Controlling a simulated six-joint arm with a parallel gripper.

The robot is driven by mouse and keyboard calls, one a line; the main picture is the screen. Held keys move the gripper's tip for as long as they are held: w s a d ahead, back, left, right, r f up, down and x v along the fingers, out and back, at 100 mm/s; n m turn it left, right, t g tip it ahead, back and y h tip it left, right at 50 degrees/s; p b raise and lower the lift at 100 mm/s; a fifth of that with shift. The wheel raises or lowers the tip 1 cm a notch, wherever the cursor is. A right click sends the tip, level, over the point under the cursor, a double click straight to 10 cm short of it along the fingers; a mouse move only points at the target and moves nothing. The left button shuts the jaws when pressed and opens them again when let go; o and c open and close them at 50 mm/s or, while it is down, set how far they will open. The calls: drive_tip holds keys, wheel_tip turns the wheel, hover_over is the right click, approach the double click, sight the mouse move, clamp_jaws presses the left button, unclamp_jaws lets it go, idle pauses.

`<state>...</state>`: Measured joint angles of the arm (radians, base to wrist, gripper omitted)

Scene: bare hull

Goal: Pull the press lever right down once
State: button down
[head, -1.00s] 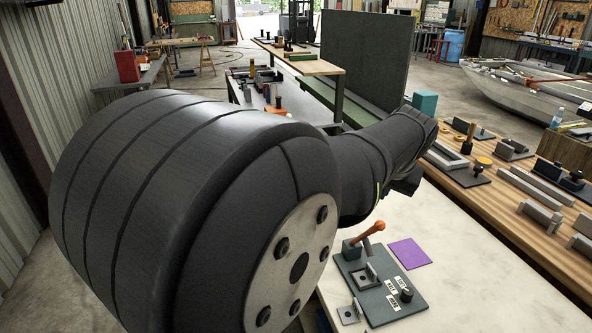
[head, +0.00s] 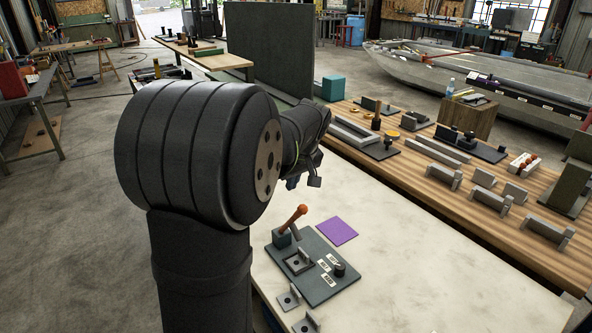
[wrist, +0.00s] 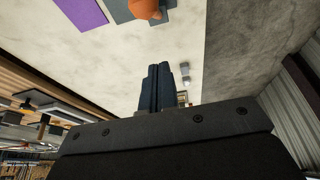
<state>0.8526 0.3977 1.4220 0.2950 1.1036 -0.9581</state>
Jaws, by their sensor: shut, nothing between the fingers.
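The press lever (head: 298,217) is an orange-knobbed handle that leans up and to the right from a grey-green block (head: 281,238). The block sits on a dark plate (head: 317,276) on the pale bench top. In the wrist view the orange knob (wrist: 145,9) shows at the top edge, beyond the fingertips and apart from them in the picture. My gripper (wrist: 158,72) is shut and empty, its dark blue fingers side by side. In the head view the fingers are mostly hidden behind my arm.
A purple square (head: 337,230) lies flat beside the plate. Small brackets (head: 288,298) stand at its near side. A short black knob (head: 340,269) and white labels are on the plate. The pale bench top (head: 430,265) is clear to the right; a wooden bench (head: 420,180) with parts lies beyond.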

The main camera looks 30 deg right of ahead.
drive_tip(key=f, duration=0.1)
drive_tip(key=s+f, duration=0.2)
drive_tip(key=f, duration=0.1)
drive_tip(key=shift+s+f, duration=0.15)
drive_tip(key=shift+s, duration=0.15)
drive_tip(key=shift+s, duration=0.1)
drive_tip(key=shift+s+f+t, duration=0.35)
drive_tip(key=shift+s+t, duration=0.05)
drive_tip(key=shift+s, duration=0.25)
drive_tip(key=shift+s+f+t, duration=0.9)
drive_tip(key=shift+s+f, duration=0.7)
drive_tip(key=shift+f, duration=0.7)
drive_tip(key=shift+s+f+t, duration=0.9)
drive_tip(key=shift+s+f, duration=0.65)
drive_tip(key=shift+f, duration=0.75)
drive_tip(key=shift+s+f+t, duration=0.9)
drive_tip(key=shift+s+f, duration=0.7)
drive_tip(key=shift+f, duration=0.8)
